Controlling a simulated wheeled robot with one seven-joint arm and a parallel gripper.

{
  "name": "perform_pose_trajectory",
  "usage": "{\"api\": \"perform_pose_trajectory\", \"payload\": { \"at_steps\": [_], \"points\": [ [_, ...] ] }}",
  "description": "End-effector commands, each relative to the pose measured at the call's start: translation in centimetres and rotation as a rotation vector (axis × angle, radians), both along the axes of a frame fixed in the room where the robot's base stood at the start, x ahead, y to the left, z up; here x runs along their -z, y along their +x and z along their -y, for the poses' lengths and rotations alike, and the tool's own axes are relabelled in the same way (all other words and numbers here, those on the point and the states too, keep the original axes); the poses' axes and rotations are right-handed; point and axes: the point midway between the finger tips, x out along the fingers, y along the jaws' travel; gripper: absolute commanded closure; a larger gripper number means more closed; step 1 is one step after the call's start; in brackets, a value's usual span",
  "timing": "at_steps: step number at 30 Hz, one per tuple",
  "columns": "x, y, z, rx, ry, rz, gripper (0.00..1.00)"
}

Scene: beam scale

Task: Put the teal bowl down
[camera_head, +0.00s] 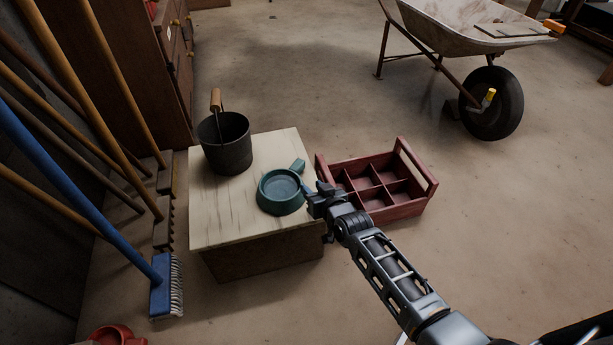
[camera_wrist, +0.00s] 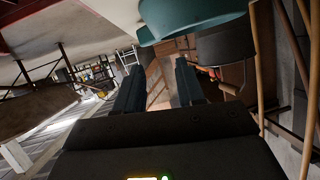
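The teal bowl (camera_head: 281,192) is upright over the right part of the pale tabletop (camera_head: 227,215). It looks set on the top, though its base contact is not clear. One teal lug points to the back right. My gripper (camera_head: 314,198) is at the bowl's right side, over the table's right edge. In the wrist view, the two fingers of my gripper (camera_wrist: 158,78) are spread, with an empty gap between them. The bowl (camera_wrist: 200,15) shows at the top of that view, beyond the fingertips and partly cut off.
A dark bucket (camera_head: 225,142) stands at the table's back left. A red divided crate (camera_head: 402,209) is right of the table. Brooms (camera_head: 130,245) lean at the left. A wheelbarrow (camera_head: 465,25) stands at the back right. The tabletop's front left is clear.

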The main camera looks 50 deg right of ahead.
Motion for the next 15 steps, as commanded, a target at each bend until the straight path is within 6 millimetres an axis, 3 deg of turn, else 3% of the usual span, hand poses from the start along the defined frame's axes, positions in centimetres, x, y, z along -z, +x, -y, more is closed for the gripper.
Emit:
{"api": "perform_pose_trajectory", "payload": {
  "at_steps": [15],
  "points": [
    [-0.5,-2.6,-1.6,-0.013,-0.008,-0.002,0.62]
  ]
}}
